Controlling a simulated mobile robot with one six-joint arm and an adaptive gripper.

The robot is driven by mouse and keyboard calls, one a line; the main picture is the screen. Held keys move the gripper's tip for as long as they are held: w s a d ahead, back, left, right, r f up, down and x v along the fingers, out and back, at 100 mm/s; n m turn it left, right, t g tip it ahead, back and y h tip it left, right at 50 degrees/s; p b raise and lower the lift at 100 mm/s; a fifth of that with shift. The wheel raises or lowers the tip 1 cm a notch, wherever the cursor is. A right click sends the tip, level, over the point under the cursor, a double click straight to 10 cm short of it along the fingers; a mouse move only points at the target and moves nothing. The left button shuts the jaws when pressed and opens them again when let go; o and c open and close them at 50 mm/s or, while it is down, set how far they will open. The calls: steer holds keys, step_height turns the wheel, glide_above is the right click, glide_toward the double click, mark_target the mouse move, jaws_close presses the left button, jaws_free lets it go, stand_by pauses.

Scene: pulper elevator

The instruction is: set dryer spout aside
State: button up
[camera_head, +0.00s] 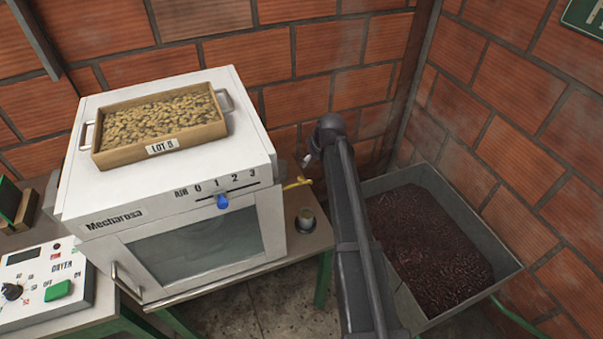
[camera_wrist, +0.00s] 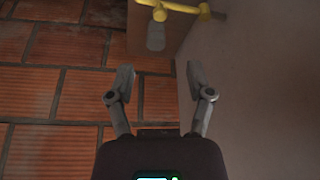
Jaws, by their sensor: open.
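A yellow pipe piece (camera_head: 297,184), which may be the dryer spout, sticks out from the right side of the white dryer (camera_head: 165,195). In the wrist view a yellow pipe (camera_wrist: 180,9) runs across the top, with a pale grey cylinder (camera_wrist: 155,36) by it. I cannot tell if they are joined. My gripper (camera_wrist: 159,72) is open and empty, with the cylinder beyond its fingertips. In the head view my gripper (camera_head: 309,160) is small and partly hidden by my arm, above and behind the yellow piece.
A small metal cup (camera_head: 306,219) stands on the bench right of the dryer. A wooden tray of beans (camera_head: 203,138) sits on the dryer. A grey bin of dark pulp (camera_head: 474,211) stands at the right. A control box (camera_head: 44,284) is at lower left. Brick walls close in behind.

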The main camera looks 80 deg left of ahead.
mark_target(301, 178)
steer(key=shift+f, duration=0.1)
stand_by(0.3)
steer(key=b+x, duration=1.2)
steer(key=x, duration=0.1)
steer(key=shift+s+a+f+b, duration=0.1)
steer(key=shift+a+f+b, duration=0.15)
steer(key=shift+b, duration=0.15)
stand_by(0.3)
stand_by(0.4)
jaws_close()
